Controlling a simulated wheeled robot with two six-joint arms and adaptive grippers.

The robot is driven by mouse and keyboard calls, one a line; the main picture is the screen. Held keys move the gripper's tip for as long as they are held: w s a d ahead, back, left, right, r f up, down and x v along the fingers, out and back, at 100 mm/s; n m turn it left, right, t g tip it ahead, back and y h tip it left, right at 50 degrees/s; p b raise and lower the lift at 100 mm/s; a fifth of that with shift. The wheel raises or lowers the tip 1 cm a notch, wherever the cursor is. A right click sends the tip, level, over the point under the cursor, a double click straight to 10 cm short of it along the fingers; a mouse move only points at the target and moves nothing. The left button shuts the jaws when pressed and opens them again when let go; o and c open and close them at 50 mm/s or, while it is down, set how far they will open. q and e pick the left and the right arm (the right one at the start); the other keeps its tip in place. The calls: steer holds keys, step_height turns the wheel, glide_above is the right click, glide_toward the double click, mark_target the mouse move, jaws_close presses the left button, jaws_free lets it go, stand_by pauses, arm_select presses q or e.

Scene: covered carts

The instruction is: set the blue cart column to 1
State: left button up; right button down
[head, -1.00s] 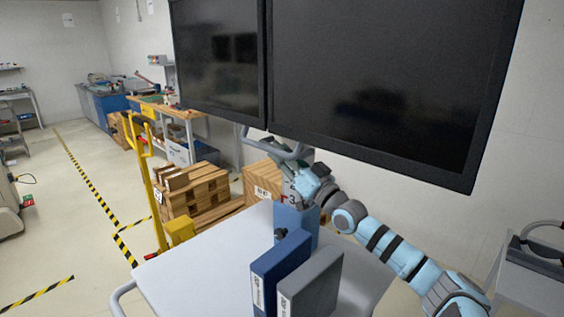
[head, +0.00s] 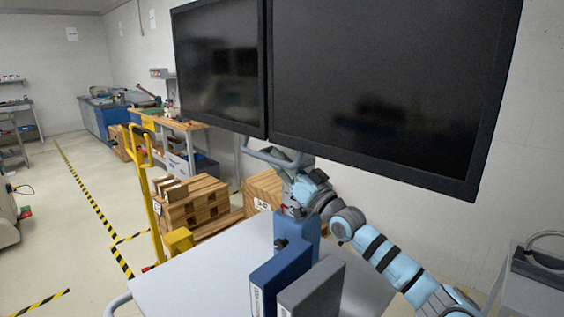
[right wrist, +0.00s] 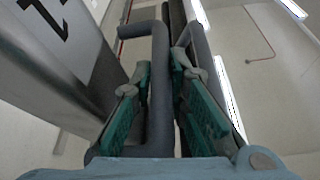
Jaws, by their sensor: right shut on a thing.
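The blue cart column (head: 306,228) stands upright at the back of the grey cart top (head: 192,272). Just above it a bit of a red mark shows, mostly hidden by my arm. A grey bar handle (head: 262,155) sits below the black screens. My right gripper (head: 298,163) is at this handle, above the column. In the right wrist view, its green-padded fingers (right wrist: 155,95) are shut on the grey handle bar (right wrist: 160,85). A grey post with a white label and black marks (right wrist: 45,25) stands to the left there. My left gripper is out of view.
Two black screens (head: 390,85) hang over the cart. A blue binder (head: 281,277) and a grey binder (head: 316,290) stand on the cart. A yellow pallet jack (head: 147,180) and wooden crates (head: 192,203) are behind left. Open floor lies left.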

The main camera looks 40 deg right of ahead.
arm_select(q)
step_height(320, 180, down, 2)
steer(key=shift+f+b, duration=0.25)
steer(key=shift+b, duration=0.45)
arm_select(e)
step_height(320, 180, down, 3)
steer(key=c, duration=1.8)
jaws_free()
steer(key=shift+c, duration=0.2)
